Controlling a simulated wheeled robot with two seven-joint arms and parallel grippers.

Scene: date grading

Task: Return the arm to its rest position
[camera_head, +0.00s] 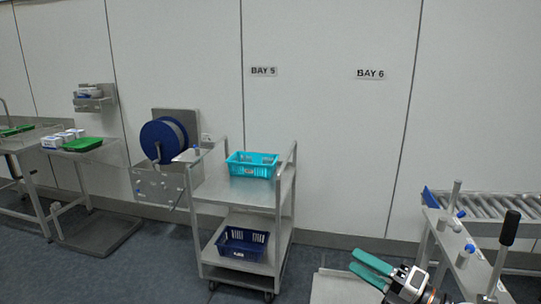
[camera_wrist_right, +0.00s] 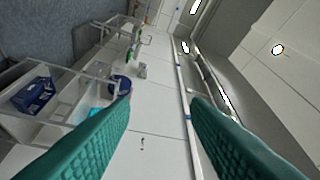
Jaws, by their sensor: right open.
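My right gripper (camera_head: 371,269) has green fingers and shows at the lower right of the head view, in front of the wall and to the right of the steel cart. Its two fingers are spread apart with nothing between them. In the right wrist view its green fingers (camera_wrist_right: 160,135) also stand wide apart, with the white wall behind the gap. My left gripper is not in view.
A steel cart (camera_head: 243,193) holds a teal crate (camera_head: 252,171) on top and a dark blue crate (camera_head: 241,256) below. A roller conveyor (camera_head: 490,206) stands right.

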